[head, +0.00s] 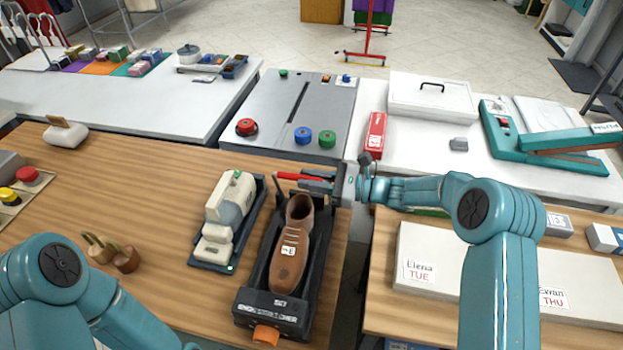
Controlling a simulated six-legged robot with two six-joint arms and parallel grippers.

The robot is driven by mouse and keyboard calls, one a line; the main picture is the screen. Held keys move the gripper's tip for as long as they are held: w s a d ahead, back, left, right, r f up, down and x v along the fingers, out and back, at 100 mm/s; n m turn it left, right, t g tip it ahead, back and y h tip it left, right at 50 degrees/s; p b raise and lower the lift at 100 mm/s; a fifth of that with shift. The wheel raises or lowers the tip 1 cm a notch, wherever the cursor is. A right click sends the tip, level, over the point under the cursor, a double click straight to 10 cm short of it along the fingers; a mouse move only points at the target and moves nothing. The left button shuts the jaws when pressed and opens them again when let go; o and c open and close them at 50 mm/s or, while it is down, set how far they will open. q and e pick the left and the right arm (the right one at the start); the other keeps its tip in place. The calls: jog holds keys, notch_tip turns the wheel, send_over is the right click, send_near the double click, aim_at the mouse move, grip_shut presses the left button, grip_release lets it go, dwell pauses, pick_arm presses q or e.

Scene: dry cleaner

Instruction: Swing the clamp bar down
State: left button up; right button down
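A brown shoe (291,250) sits on a black shoe stretcher (272,308) on the wooden table, with an orange knob (265,335) at its near end. A slim red bar (290,176) crosses above the far end of the shoe, and looks like the clamp bar. My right gripper (316,181) reaches in from the right at this bar, its fingers pointing left. The fingers overlap the bar in the picture, and I cannot tell whether they grip it. My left arm is at the lower left, and its gripper is out of the frame.
A cream device on a dark base (222,265) stands just left of the stretcher. Wooden-handled brushes (125,259) lie further left. A grey panel with coloured knobs (290,105) is behind. A teal press (550,140) stands at the right. The wooden table's left middle is clear.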

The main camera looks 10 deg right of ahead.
jog(key=s+a+f+n+b, duration=0.2)
jog(key=s+f+n+b, duration=0.3)
jog(key=b, duration=1.1)
jog(key=shift+s+a+f+n+b, duration=0.35)
jog(key=shift+s+n, duration=0.45)
jog(key=shift+n, duration=0.2)
jog(key=c, duration=1.1)
grip_release()
jog(key=shift+o, duration=0.2)
jog(key=shift+d, duration=0.1)
jog(key=v, duration=1.6)
jog(key=shift+b, duration=0.3)
jog(key=shift+s, duration=0.1)
